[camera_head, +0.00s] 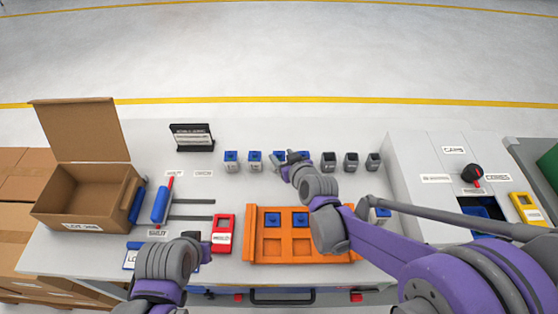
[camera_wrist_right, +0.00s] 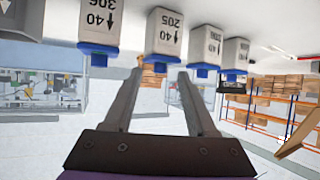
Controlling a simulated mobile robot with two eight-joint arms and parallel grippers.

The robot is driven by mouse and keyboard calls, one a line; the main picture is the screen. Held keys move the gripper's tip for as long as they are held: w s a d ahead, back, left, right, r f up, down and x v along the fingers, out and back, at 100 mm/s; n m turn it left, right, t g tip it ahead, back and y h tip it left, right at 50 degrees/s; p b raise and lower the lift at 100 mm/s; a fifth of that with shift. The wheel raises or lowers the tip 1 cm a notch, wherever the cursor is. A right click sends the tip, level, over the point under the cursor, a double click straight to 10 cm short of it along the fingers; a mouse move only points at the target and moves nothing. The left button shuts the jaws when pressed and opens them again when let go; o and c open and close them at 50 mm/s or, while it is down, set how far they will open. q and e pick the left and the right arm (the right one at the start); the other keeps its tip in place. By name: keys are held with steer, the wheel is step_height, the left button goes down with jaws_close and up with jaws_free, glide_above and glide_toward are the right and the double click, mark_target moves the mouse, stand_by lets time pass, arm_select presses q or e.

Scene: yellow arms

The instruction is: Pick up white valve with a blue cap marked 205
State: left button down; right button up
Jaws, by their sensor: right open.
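The white valve with a blue cap marked 205 (camera_wrist_right: 165,34) shows upside down in the right wrist view, its blue cap (camera_wrist_right: 163,58) between the fingertips. In the head view it appears to be the valve (camera_head: 279,155) third from the left in the back row, partly hidden by my right gripper (camera_head: 290,161). My right gripper, also in the wrist view (camera_wrist_right: 160,72), is open, with a finger on either side of the cap. I cannot tell whether they touch. My left gripper (camera_head: 204,249) is low at the left; its jaws are unclear.
Neighbouring blue-capped valves, one marked 306 (camera_wrist_right: 100,22), stand close on both sides. Grey-capped pieces (camera_head: 351,161) continue the row to the right. An orange tray (camera_head: 253,234) holds two blue-capped pieces. A red device (camera_head: 223,234) and a cardboard box (camera_head: 82,201) are at the left.

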steer(key=shift+w+a+f, duration=0.2)
steer(key=shift+w+f, duration=0.15)
steer(key=shift+w, duration=0.15)
steer(key=shift+s, duration=0.1)
jaws_close()
stand_by(1.0)
